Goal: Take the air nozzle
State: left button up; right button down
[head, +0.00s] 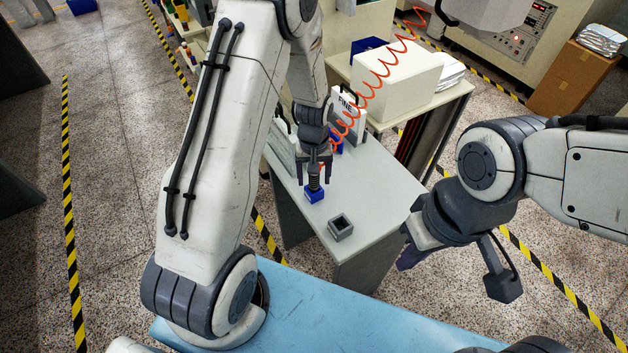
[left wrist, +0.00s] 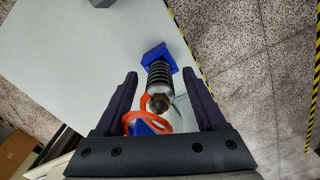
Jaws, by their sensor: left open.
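The air nozzle (head: 314,180) has a dark ribbed body and stands in a small blue holder (head: 314,195) on the pale table (head: 375,210). In the left wrist view the nozzle (left wrist: 159,74) lies between the finger lines, with the blue holder (left wrist: 158,53) beyond it and the orange coiled hose (left wrist: 150,121) near the palm. My left gripper (head: 315,163) is open, pointing down over the nozzle, with a finger on each side and gaps visible. My right gripper (head: 420,245) hangs off to the right, away from the table; its jaw opening is unclear.
An empty grey square holder (head: 340,237) stands nearer the table's front edge. The orange coil (head: 378,82) rises to the upper right. The table's right part is clear.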

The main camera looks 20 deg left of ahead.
pick_arm(q)
grip_shut()
